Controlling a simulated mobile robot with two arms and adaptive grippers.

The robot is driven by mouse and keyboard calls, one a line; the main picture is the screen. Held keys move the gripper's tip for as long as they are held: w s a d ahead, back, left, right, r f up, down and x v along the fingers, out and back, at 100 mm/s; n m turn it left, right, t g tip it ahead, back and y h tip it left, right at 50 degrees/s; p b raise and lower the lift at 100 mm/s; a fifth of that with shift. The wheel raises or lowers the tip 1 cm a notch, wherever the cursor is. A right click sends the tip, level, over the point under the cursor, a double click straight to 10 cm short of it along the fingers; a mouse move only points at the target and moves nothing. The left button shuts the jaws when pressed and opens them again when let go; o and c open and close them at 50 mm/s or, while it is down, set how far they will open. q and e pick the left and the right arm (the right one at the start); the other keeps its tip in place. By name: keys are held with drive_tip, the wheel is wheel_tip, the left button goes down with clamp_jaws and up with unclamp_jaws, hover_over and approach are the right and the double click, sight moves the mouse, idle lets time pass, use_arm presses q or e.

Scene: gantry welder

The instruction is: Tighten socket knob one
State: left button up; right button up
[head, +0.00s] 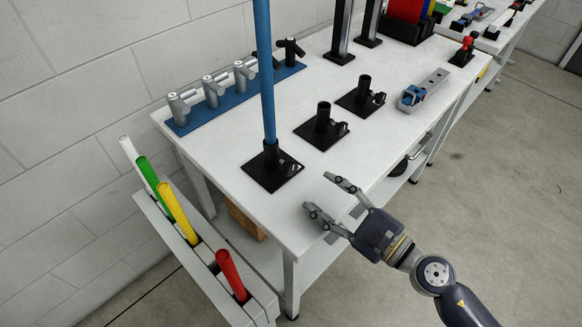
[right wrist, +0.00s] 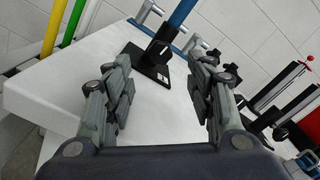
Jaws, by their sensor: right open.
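A black socket (head: 271,155) on a square base plate (head: 266,179) stands near the front left corner of the white table. A blue pole (head: 265,75) stands upright in it. A small dark knob (head: 285,166) sits low on the socket's right side; its tightness cannot be told. My right gripper (head: 319,193) is open and empty at the table's front edge, right of this socket and apart from it. In the right wrist view, the socket's base (right wrist: 146,70) and the blue pole (right wrist: 180,14) show between the open fingers. My left gripper is not in view.
Two empty black sockets (head: 322,125) (head: 361,94) stand farther back. A blue strip (head: 232,99) with several grey clamps lies along the wall side. A rack (head: 235,305) with coloured tubes stands at lower left. A blue-and-grey tool (head: 424,89) lies at right.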

sight(292, 170)
drive_tip(key=p+x, duration=0.3)
drive_tip(key=x, duration=0.6)
drive_tip(key=shift+w+a+p, duration=0.2)
drive_tip(key=shift+p, duration=0.1)
drive_tip(key=shift+w+a, duration=0.35)
drive_tip(key=shift+a, duration=0.05)
drive_tip(key=c, duration=1.1)
